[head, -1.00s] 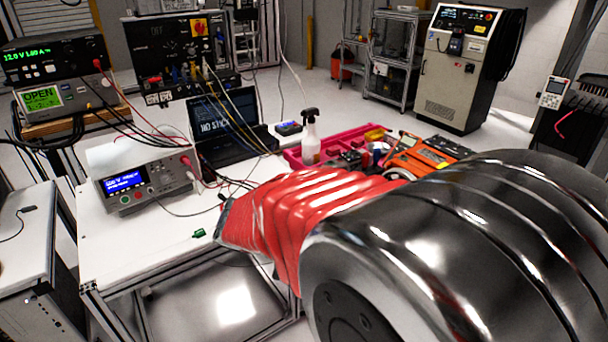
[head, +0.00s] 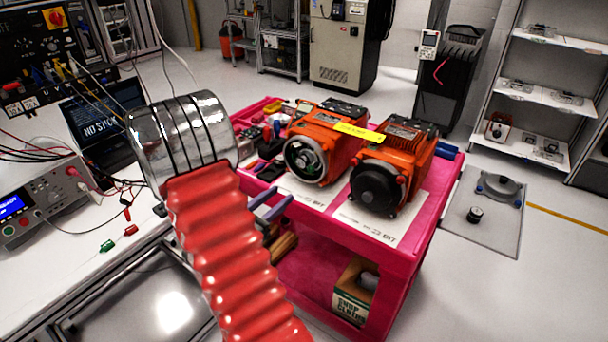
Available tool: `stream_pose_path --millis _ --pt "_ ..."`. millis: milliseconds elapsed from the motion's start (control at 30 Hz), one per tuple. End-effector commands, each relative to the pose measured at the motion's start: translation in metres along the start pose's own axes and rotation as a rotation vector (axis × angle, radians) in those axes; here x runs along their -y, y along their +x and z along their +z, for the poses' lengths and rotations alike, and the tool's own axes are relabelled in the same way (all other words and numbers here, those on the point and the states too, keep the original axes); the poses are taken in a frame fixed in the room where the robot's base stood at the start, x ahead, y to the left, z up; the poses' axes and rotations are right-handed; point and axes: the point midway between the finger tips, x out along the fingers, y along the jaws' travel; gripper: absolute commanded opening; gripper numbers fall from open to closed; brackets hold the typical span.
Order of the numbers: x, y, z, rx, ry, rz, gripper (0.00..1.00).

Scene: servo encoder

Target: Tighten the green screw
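No green screw can be made out for certain. The left orange motor (head: 325,142) stands on the pink cart, and its open round end (head: 304,160) shows a ring with some green; any screw there is too small to tell. The right orange motor (head: 398,160) has a dark closed end cap. My arm, with a red ribbed sleeve and a shiny metal section, crosses the left middle of the head view, left of the motors. My gripper cannot be made out in this view.
The pink cart (head: 452,185) has a lower shelf with a box (head: 352,293). A yellow tag (head: 359,131) lies across the motors. A white bench (head: 60,275) with a laptop, wires and a small green clip (head: 107,245) is at left.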

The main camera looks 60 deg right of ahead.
Motion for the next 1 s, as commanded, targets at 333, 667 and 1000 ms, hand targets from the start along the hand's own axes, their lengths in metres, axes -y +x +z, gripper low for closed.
stream_pose_path --millis 333,667,1000 --pt "-0.007 0.005 -0.009 0.02 -0.044 0.036 0.36" --pt "-0.007 0.013 -0.009 0.019 -0.042 0.033 0.36" --pt "-0.008 0.052 -0.008 0.019 -0.041 0.032 0.36"
